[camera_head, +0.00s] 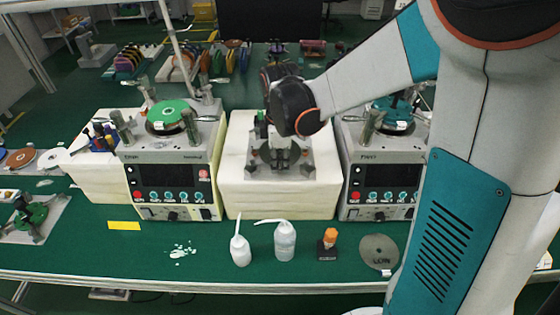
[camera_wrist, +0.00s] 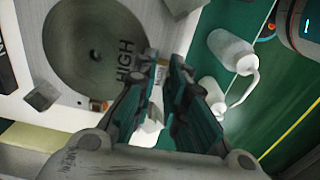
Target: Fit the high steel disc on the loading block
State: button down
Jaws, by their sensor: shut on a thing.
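The high steel disc (camera_wrist: 75,45) is a round grey plate with a dark centre hole and the word HIGH, at the upper left of the wrist view. My gripper (camera_wrist: 166,68) is shut at the disc's edge, on a small pale tab. In the head view my gripper (camera_head: 281,160) points down over the metal fixture on the middle white stand, which appears to be the loading block (camera_head: 256,168). My wrist hides much of it. I cannot tell whether the disc is touching or seated on the block.
Two machines, left (camera_head: 175,155) and right (camera_head: 375,178), flank the white stand (camera_head: 235,190). In front are two white bottles (camera_head: 240,251) (camera_head: 285,243), an orange-capped bottle (camera_head: 329,243) and a disc marked LOW (camera_head: 379,250).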

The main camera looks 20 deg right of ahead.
jog(key=shift+f, duration=0.35)
jog(key=c, duration=1.5)
grip_release()
jog(key=shift+c, duration=0.2)
notch_tip(320, 180, up, 12)
jog(key=shift+s, duration=0.2)
